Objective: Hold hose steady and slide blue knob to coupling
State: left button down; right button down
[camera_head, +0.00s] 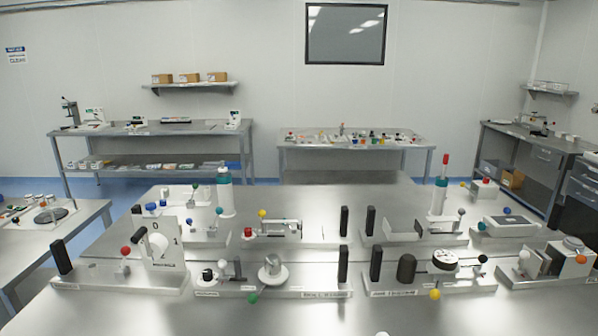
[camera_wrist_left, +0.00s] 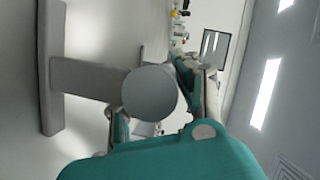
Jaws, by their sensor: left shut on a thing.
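In the left wrist view my left gripper (camera_wrist_left: 160,110) has teal fingers shut around a plain grey thing with a round end (camera_wrist_left: 150,93). A flat grey bar runs from it to a wider grey crosspiece at left. I cannot tell whether this is the hose. In the head view, blue knobs show on the back-left fixture (camera_head: 219,211) and the back-right fixture (camera_head: 507,210). I cannot tell which is the task's knob, and no hose or coupling can be made out for sure. Neither gripper shows in the head view; my right gripper is out of view.
A steel table (camera_head: 330,305) carries two rows of white-based fixtures with black posts and coloured knobs. White-and-teal columns (camera_head: 226,200) stand in the back row. The front strip of the table is mostly clear. Further benches (camera_head: 355,143) stand along the walls.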

pick_arm(q)
jog(key=shift+s+f, duration=0.1)
jog(key=shift+f, duration=0.25)
jog(key=c, duration=1.2)
grip_release()
jog(key=o, duration=0.3)
jog(key=shift+r, duration=0.25)
jog(key=shift+o, duration=0.2)
jog(key=shift+a, duration=0.1)
jog(key=v, duration=1.1)
jog(key=shift+s+a, duration=0.1)
jog(key=shift+a, duration=0.35)
